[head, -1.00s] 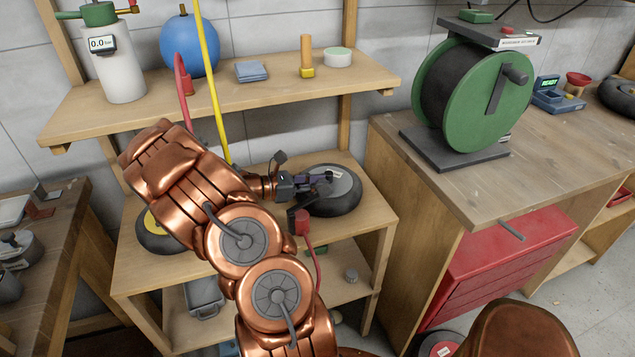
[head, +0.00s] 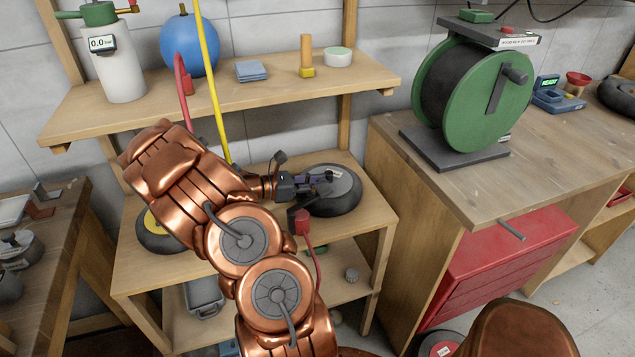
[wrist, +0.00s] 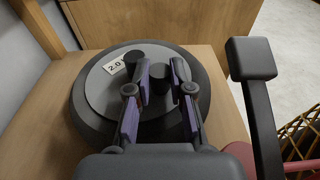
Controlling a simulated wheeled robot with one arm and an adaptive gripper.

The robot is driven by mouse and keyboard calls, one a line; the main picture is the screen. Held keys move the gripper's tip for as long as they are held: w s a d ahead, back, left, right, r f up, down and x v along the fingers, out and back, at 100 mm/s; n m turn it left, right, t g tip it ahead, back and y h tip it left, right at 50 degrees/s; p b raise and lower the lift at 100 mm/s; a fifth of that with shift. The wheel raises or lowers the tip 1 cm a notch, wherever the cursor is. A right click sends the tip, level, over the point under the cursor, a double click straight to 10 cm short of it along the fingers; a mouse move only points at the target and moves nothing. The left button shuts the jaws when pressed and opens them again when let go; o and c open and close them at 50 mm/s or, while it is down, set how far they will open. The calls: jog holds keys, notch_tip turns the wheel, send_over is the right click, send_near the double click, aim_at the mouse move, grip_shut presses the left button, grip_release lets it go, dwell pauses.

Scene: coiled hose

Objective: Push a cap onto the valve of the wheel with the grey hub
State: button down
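The wheel with the grey hub (head: 345,182) lies flat on the middle shelf, its black tyre around the hub. It fills the middle of the wrist view, where its grey hub (wrist: 103,85) has a white "2.0" label. My gripper (wrist: 160,80) is over the hub, its two purple-padded fingers apart. A short dark cylinder (wrist: 161,83) stands upright between the fingertips, with narrow gaps beside it. I cannot tell the valve from a cap on it. In the head view my gripper (head: 320,180) reaches the wheel from the left.
A wheel with a yellow hub (head: 150,222) is partly behind my arm on the same shelf. A red hose (head: 185,90) and a yellow upright strip (head: 213,80) are close to my arm. A green hose reel (head: 480,95) stands on the right bench.

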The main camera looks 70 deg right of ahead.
jog(key=c, duration=1)
grip_release()
jog(key=shift+o, duration=0.2)
jog(key=v, duration=1.2)
jog(key=shift+f, duration=0.1)
jog(key=s+a+r+m+t+y+p, duration=0.2)
jog(key=s+a+r+t+y, duration=0.1)
jog(key=a, duration=1)
jog(key=s+a+r+m+t+y+p, duration=0.2)
jog(key=s+a+r+m+t+y, duration=0.1)
jog(key=a, duration=1.1)
jog(key=s+a+r+m+t+y+p, duration=0.3)
jog(key=s+a+r, duration=0.3)
jog(key=a, duration=0.7)
jog(key=shift+s+r+t+y, duration=0.35)
jog(key=shift+t+y, duration=0.25)
jog(key=shift+y, duration=0.3)
